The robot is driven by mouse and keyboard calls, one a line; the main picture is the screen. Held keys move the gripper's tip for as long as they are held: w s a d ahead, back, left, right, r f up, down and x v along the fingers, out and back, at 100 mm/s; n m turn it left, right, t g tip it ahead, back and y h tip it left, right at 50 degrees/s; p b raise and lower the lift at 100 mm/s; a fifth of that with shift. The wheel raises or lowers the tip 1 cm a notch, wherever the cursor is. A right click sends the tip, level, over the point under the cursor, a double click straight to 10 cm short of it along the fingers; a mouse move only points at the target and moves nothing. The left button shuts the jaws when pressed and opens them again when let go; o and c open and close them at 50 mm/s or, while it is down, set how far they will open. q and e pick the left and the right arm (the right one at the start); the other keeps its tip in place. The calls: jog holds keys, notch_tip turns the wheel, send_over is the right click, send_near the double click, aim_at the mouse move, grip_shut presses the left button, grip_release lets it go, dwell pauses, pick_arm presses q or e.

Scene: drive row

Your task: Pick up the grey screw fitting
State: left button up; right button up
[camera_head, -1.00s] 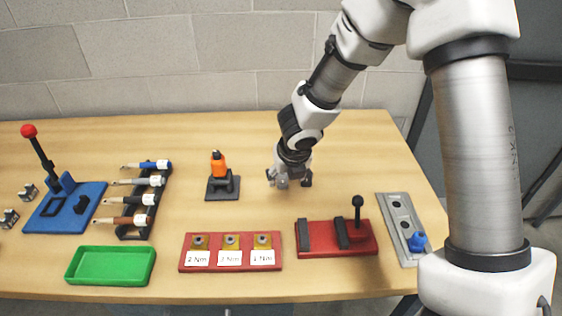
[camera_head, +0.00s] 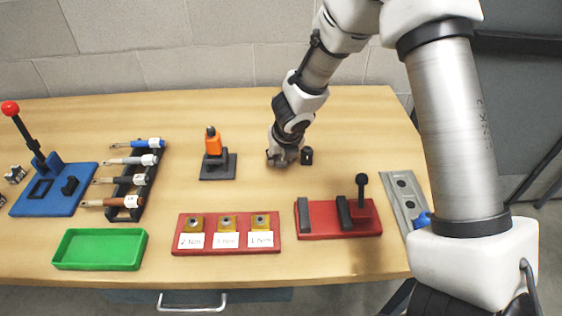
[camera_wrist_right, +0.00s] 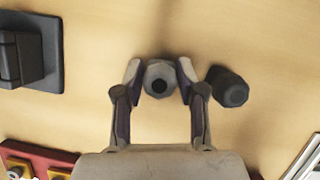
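The grey screw fitting (camera_wrist_right: 160,79) stands on end between the fingertips of my right gripper (camera_wrist_right: 160,82) in the wrist view, its dark round hole facing the camera. Both fingertips appear to touch its sides, so the gripper looks shut on it. In the head view my right gripper (camera_head: 284,156) is low at the table top and the grey fitting is mostly hidden by it. I cannot tell any gap between fitting and table. My left gripper is not in view.
A black fitting (camera_wrist_right: 229,87) stands close to the right of the fingers; it also shows in the head view (camera_head: 307,156). An orange-topped tool on a dark base (camera_head: 213,152) is to the left. Red fixtures (camera_head: 226,237) (camera_head: 330,222) lie in front. The table behind is clear.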

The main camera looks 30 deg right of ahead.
jog(key=shift+f, duration=0.1)
grip_shut()
